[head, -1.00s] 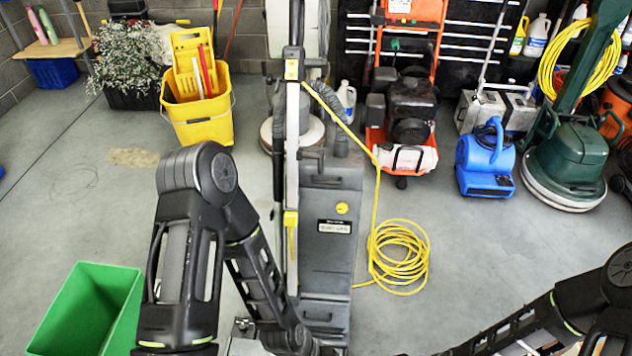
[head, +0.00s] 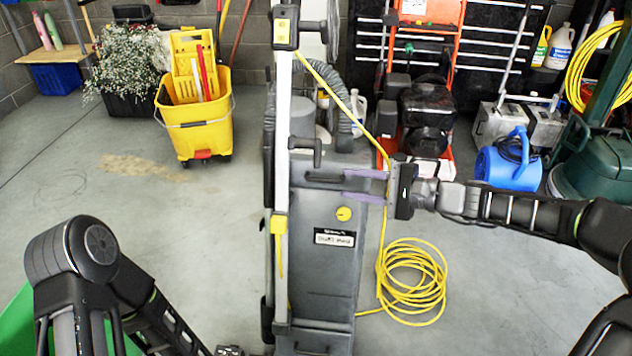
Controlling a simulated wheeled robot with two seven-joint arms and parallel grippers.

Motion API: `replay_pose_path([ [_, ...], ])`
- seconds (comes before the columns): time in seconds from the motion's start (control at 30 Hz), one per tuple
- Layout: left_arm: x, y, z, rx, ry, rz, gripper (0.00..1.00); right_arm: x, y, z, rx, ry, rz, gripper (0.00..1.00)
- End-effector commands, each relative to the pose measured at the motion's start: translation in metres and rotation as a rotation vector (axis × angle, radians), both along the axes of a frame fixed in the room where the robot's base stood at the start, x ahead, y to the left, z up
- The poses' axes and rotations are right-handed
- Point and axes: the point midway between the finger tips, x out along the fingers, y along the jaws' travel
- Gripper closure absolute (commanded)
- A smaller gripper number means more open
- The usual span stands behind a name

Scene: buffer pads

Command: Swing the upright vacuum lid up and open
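The upright vacuum (head: 322,270) stands in the middle of the head view, a tall dark grey body with a yellow round knob and a white label on its front. Its lid (head: 310,215) looks closed. A small black handle (head: 305,147) projects near its top. My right gripper (head: 326,182) reaches in from the right, its two purple fingers apart and pointing left across the upper front of the vacuum, just below that handle. Nothing shows between the fingers; contact is unclear. My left gripper (head: 230,350) is mostly cut off at the bottom edge.
A yellow cord (head: 412,280) lies coiled on the floor right of the vacuum and runs up its pole. A yellow mop bucket (head: 197,125) stands behind left, a blue blower (head: 508,165) behind right. A green bin (head: 17,320) is at lower left.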

Motion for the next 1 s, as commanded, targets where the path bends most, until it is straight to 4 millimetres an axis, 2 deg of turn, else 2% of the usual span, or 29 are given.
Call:
replay_pose_path([
  [0.17, 0.0, 0.0, -0.002, 0.0, 0.0, 0.0, 0.49, 0.003, 0.007, -0.003, -0.001, 0.001, 0.002, 0.68],
  [0.63, 0.0, 0.0, -0.011, 0.0, 0.001, 0.002, 0.49, 0.035, 0.062, -0.017, -0.001, 0.002, 0.003, 0.68],
  [1.0, 0.0, 0.0, -0.011, 0.0, 0.001, 0.002, 0.49, 0.038, 0.067, -0.018, -0.002, 0.003, 0.0, 0.68],
])
